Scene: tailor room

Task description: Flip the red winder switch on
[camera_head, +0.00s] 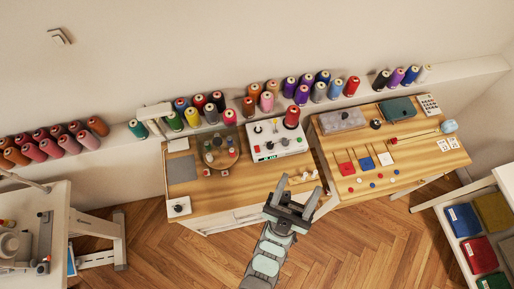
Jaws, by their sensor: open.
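A white winder box (263,137) stands at the back of the middle wooden table, with a red thread spool (292,117) on its top right. Small dark knobs or levers rise from its top. A tiny red spot (270,146) shows on the box and may be the red switch; its position is too small to tell. My gripper (299,187) is open and empty. In the picture it is below the box, over the table's front edge, and apart from the box.
The middle table (225,192) also holds a round wooden tray (223,160) of small bottles, a grey mat (182,170) and small white pieces. Thread spools line the ledge behind. A right table (400,182) carries coloured squares, buttons and boxes. Floor (360,245) is clear in front.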

